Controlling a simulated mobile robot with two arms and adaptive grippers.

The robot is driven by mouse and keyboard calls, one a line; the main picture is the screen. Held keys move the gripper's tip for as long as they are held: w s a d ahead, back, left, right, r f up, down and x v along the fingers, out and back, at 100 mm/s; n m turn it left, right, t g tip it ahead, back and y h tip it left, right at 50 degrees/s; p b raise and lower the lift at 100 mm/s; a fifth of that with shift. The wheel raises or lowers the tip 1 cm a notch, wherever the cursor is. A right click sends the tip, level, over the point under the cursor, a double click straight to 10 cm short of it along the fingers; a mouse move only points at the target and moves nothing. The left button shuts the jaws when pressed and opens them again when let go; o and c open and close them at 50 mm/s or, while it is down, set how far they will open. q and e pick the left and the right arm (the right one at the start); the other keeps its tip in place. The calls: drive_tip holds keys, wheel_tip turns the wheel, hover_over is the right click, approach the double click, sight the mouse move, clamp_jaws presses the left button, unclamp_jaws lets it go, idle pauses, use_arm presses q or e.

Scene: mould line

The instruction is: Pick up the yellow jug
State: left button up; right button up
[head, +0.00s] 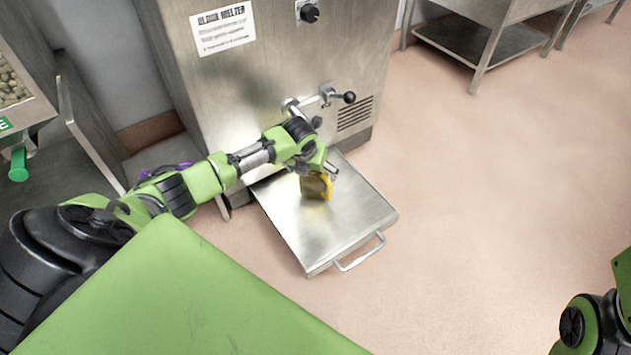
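The yellow jug (315,188) stands on a steel tray (345,225) at the foot of the melter. It looks small, with a darker yellow-brown side and a brighter yellow strip at its right that looks like the handle. My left gripper (326,172) is at the jug's top, coming from the upper left, and partly covers it. The fingers are too small and overlapped to show whether they touch or close on the jug. Of my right arm, only a part shows at the lower right edge; its gripper is out of view.
The steel melter (270,80) stands right behind the tray, with a spout and black-knobbed lever (348,97) above the jug. The tray has a front handle (362,255). A bin of pellets (12,85) is at the left. The floor to the right is clear.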

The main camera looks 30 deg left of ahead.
use_arm(q)
drive_tip(key=c, duration=1.9)
drive_tip(key=shift+o, duration=0.2)
drive_tip(key=shift+r, duration=0.1)
